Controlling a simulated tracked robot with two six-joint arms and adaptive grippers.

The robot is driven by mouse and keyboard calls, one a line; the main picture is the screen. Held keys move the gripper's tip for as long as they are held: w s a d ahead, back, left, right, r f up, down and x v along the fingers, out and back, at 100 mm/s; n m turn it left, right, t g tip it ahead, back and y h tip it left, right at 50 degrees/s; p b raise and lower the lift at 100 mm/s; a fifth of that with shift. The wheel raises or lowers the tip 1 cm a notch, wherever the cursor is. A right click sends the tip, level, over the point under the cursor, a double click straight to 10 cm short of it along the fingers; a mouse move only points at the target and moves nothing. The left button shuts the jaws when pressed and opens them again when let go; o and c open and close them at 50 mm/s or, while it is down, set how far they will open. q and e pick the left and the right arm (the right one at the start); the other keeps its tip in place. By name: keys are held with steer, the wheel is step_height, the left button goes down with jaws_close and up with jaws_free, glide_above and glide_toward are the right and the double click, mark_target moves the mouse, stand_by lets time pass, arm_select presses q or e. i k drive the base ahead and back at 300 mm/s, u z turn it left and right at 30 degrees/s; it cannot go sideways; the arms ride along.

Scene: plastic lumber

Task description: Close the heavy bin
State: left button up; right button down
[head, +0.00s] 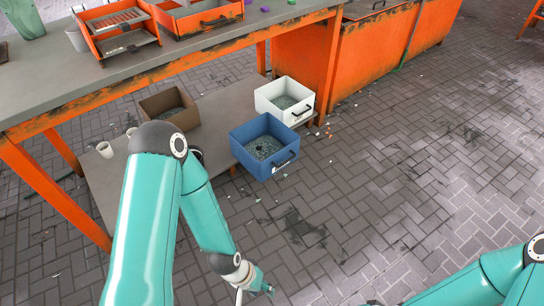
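Three open-topped bins stand on the low shelf under the workbench; which one is the heavy bin I cannot tell. The blue bin (251,155) has a black front handle, holds grey granules and juts out past the shelf's front edge. The white bin (292,112), also with a dark handle and grey contents, is behind it to the right. The brown bin (157,104) is further left and partly hidden by my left arm. My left gripper (266,288) is low at the bottom edge, in front of and apart from the bins; its opening is unclear. My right gripper is out of view.
The grey-topped workbench (90,85) with orange legs overhangs the shelf (215,125). Orange trays (120,30) stand on top. Orange containers (375,60) stand behind at right. Small white cups (105,149) sit on the shelf's left. The paved floor at right is clear except for small debris.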

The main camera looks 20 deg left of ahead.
mark_target(280, 144)
steer(key=u, duration=0.5)
steer(key=i, duration=1.4)
steer(key=u, duration=0.3)
